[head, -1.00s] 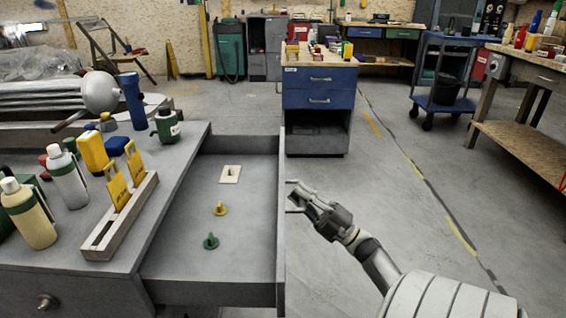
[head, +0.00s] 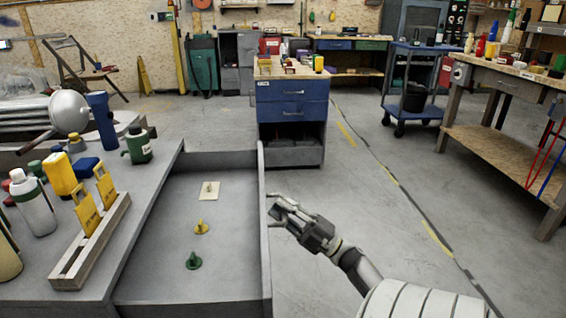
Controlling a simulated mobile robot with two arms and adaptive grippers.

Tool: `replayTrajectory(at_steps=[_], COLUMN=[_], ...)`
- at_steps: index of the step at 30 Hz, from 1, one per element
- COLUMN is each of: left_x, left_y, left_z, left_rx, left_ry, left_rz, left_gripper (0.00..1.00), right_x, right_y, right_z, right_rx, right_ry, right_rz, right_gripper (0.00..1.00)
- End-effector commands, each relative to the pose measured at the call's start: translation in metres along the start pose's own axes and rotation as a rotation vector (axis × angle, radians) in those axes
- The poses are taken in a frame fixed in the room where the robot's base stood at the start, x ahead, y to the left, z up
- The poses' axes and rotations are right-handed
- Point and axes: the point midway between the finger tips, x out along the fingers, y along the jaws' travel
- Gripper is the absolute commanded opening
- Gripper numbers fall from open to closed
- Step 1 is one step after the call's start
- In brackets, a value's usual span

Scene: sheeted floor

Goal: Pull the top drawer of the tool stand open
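The tool stand (head: 128,212) is grey and stands at the left in the head view. Its top drawer (head: 228,262) is out to the right of the stand, wide open. Inside lie a pale plate with a small peg (head: 209,190), a yellow peg (head: 201,227) and a green peg (head: 193,261). My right gripper (head: 277,208) is at the outer side of the drawer front, its fingers closed around the thin handle there. The drawer front's outer face is turned away, so the handle shows only in part. My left gripper is not in view.
On the stand top are a wooden rack (head: 92,240) with yellow tags, a white bottle (head: 33,204), a yellow bottle (head: 60,174) and a dark green container (head: 138,146). A blue cabinet (head: 291,100) stands ahead. The floor right of my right arm is clear up to the workbench (head: 500,150).

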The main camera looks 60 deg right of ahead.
Motion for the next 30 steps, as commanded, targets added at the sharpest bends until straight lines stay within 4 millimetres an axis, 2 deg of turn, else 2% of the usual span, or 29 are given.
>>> replayTrajectory(at_steps=[5, 12, 18, 24, 30], left_x=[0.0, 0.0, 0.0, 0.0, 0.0], left_y=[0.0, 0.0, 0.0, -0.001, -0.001], left_z=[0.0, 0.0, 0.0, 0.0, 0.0], left_rx=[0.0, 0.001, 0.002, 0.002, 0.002], left_ry=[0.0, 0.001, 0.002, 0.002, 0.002], left_rz=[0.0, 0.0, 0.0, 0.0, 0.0], left_gripper=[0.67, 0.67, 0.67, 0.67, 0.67], right_x=[-0.019, -0.071, -0.105, -0.119, -0.12], right_y=[-0.001, -0.001, -0.001, 0.0, 0.0], right_z=[0.001, 0.001, 0.001, 0.0, 0.0], right_rx=[0.0, 0.002, 0.0, 0.0, 0.0], right_ry=[-0.004, -0.007, -0.004, -0.002, -0.002], right_rz=[-0.003, -0.003, -0.003, 0.0, 0.0], right_gripper=[0.21, 0.21, 0.21, 0.21, 0.21])
